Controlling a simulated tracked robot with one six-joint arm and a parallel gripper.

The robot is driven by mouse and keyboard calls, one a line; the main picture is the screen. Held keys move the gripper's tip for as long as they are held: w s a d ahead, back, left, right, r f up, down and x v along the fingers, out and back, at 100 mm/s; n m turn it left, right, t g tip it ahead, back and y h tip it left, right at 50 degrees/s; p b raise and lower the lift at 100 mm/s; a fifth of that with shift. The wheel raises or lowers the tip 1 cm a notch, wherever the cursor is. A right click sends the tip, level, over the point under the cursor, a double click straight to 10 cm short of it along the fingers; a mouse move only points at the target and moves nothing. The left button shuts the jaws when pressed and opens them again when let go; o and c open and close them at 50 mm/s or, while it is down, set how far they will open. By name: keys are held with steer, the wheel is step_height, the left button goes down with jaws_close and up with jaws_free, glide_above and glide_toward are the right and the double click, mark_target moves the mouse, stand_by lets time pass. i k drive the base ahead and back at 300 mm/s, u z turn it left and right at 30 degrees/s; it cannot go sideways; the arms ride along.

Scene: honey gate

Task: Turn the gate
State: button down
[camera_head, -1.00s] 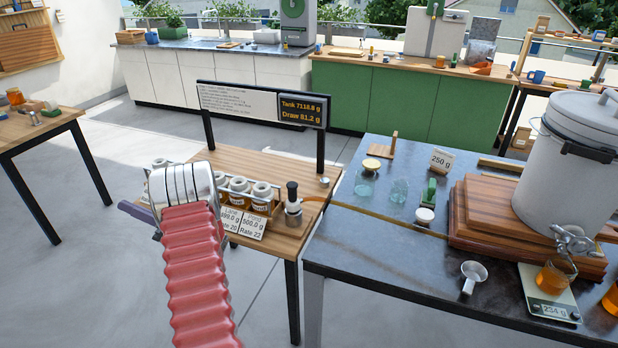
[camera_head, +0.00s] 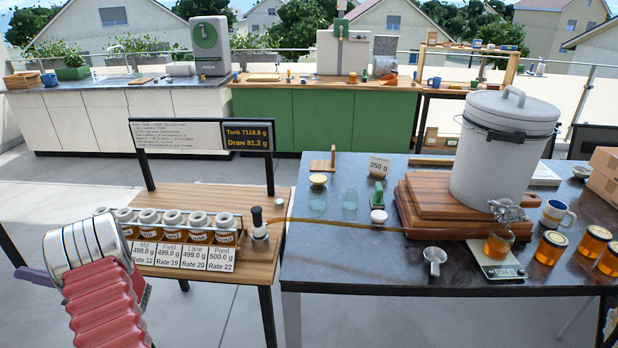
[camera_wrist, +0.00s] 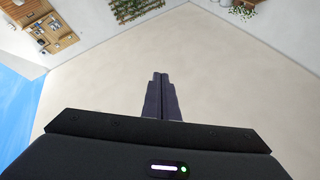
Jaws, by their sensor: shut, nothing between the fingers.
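The metal gate (camera_head: 507,210) sits low on the front of the large white lidded tank (camera_head: 502,150). Its handle position is too small to tell. A glass of amber honey (camera_head: 498,245) stands under the gate on a scale (camera_head: 497,266). My gripper (camera_head: 34,280) is at the far left of the head view, mostly hidden behind my wrist and well away from the gate. In the wrist view my gripper's fingers (camera_wrist: 160,80) are together and empty, with pale floor and wall behind them.
The tank stands on a wooden stand (camera_head: 425,212) on the dark table. Honey jars (camera_head: 550,247) and a mug (camera_head: 556,214) are right of the scale. A metal funnel (camera_head: 434,260) is left of it. A display (camera_head: 248,137) reads Tank 7118.8 g, Draw 81.2 g.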

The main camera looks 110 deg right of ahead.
mark_target(512, 214)
steer(key=z, duration=0.3)
steer(key=i, duration=0.1)
steer(key=z, duration=3.75)
steer(key=i, duration=0.9)
